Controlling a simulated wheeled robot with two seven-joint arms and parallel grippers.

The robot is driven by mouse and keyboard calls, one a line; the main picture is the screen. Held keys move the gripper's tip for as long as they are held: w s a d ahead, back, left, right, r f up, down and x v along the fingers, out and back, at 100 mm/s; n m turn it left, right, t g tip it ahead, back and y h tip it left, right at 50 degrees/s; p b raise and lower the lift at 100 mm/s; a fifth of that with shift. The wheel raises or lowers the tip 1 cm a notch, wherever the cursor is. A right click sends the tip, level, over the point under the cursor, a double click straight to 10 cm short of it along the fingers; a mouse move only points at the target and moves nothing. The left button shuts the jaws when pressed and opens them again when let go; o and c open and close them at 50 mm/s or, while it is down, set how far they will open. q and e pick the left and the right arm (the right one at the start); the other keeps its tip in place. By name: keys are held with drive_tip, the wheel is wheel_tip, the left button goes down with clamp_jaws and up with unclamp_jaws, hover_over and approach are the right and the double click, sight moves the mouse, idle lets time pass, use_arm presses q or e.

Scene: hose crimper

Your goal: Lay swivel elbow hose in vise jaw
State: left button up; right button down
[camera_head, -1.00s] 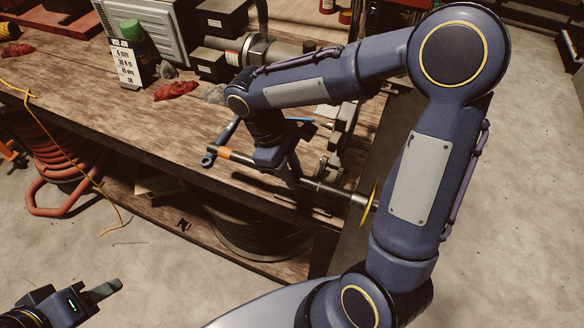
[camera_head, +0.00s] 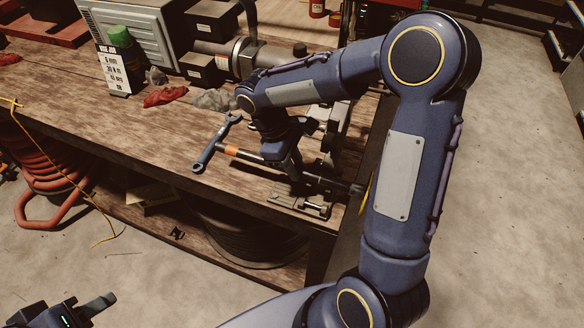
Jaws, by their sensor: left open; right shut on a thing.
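The hose (camera_head: 253,156) is a dark, straight, rod-like piece with an orange band near its left end. My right gripper (camera_head: 288,168) points down and is shut on its middle, above the table's front right corner. Part of the grip is hidden by my own wrist. The hose slopes down to the right, and its right end is dark and partly hidden beside my arm. The vise (camera_head: 306,202), a low metal block, is at the table edge just below the hose; I cannot tell whether they touch. My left gripper (camera_head: 103,305) is at the bottom left, open and empty, away from the table.
A blue wrench (camera_head: 207,153) lies by the hose's left end. Red cloths (camera_head: 165,95), a sign (camera_head: 113,70), dark boxes (camera_head: 205,68) and a grey machine (camera_head: 255,55) stand further back. The left front of the wooden table (camera_head: 100,130) is clear.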

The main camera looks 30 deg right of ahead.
sight(298, 167)
drive_tip(key=shift+w+d+f, duration=0.65)
drive_tip(key=shift+d+f, duration=0.15)
drive_tip(key=shift+f, duration=0.05)
drive_tip(key=shift+f+b, duration=0.5)
drive_tip(key=shift+b, duration=0.1)
drive_tip(key=shift+f, duration=0.2)
drive_tip(key=c, duration=1.1)
unclamp_jaws()
drive_tip(key=shift+c, duration=0.2)
